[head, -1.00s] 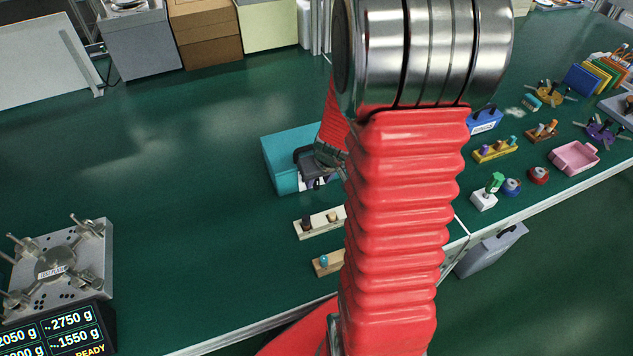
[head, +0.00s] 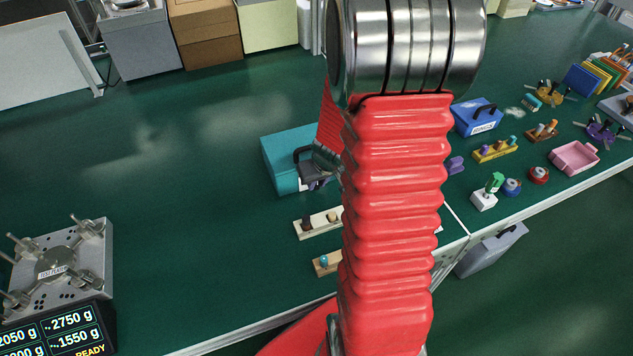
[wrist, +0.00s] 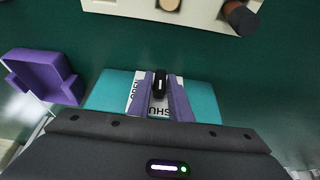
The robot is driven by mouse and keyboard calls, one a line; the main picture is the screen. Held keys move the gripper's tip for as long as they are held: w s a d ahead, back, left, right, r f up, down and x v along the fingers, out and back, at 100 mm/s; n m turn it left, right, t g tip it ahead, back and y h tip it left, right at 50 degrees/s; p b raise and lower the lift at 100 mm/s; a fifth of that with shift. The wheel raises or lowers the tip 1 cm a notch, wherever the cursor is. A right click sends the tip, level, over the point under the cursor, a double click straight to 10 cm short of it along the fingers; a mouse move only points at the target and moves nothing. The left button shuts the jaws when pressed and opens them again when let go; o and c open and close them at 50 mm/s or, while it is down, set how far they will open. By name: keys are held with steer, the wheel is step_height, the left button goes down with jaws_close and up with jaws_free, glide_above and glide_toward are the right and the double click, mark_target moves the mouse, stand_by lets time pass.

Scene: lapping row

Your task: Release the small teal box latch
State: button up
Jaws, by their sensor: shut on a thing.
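The small teal box (head: 282,158) stands on the green bench, left of my arm in the head view. It also shows in the wrist view (wrist: 205,97), with a white lettered label (wrist: 136,92) partly covered by my fingers. A black latch (wrist: 160,82) sits on the label between my two purple fingers. My gripper (wrist: 160,92) is shut on the latch. In the head view my gripper (head: 314,182) is at the near side of the box, partly hidden by my arm.
A cream block with pegs (head: 317,222) stands close in front of the box. A purple holder (wrist: 42,75) is beside the box in the wrist view. A blue box (head: 477,118) and a pink tray (head: 575,157) stand to the right. The bench left of the box is clear.

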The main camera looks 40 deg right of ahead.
steer(key=shift+a, duration=0.1)
jaws_close()
steer(key=shift+d+m+t+y, duration=0.3)
steer(key=shift+y, duration=0.8)
steer(key=shift+d+y, duration=0.1)
steer(key=shift+y, duration=0.3)
steer(key=y, duration=0.1)
steer(key=m+t+y, duration=0.1)
steer(key=y, duration=0.1)
steer(key=shift+d+f, duration=0.1)
steer(key=shift+d, duration=0.25)
steer(key=y, duration=0.1)
steer(key=t+y, duration=0.1)
steer(key=m+y, duration=0.1)
steer(key=shift+s+d+f+t+y, duration=0.15)
steer(key=shift+f+t+y, duration=0.1)
steer(key=shift+t+y, duration=0.15)
steer(key=shift+d+f+m+t+y, duration=0.1)
steer(key=shift+m+t+y, duration=0.2)
steer(key=shift+y, duration=0.5)
steer(key=shift+d+f+m+t+y, duration=0.15)
steer(key=shift+t+y, duration=0.25)
steer(key=shift+y, duration=0.4)
